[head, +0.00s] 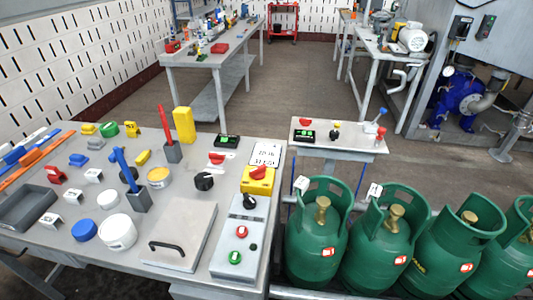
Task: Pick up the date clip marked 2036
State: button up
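Several small clip-shaped pieces lie on the left table (180,262), and their markings are too small to read, so I cannot tell which is marked 2036. White ones (93,175) sit at the left, with another white one (74,196) and a third near the tray (50,221). A red clip (56,175) lies behind them. White tags also sit on the collars of two green gas cylinders, one on the left cylinder (302,198) and one on the second cylinder (375,191). My gripper is not in view.
A white card with dark printing (266,153) lies at the table's back right. Green cylinders (316,245) stand in a row at the right. A grey tray (25,207), a lidded plate (178,236) and upright holders crowd the table. Open floor lies behind.

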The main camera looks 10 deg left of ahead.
aim_at(48, 221)
jog(key=l+u, duration=0.1)
jog(key=u, duration=1.4)
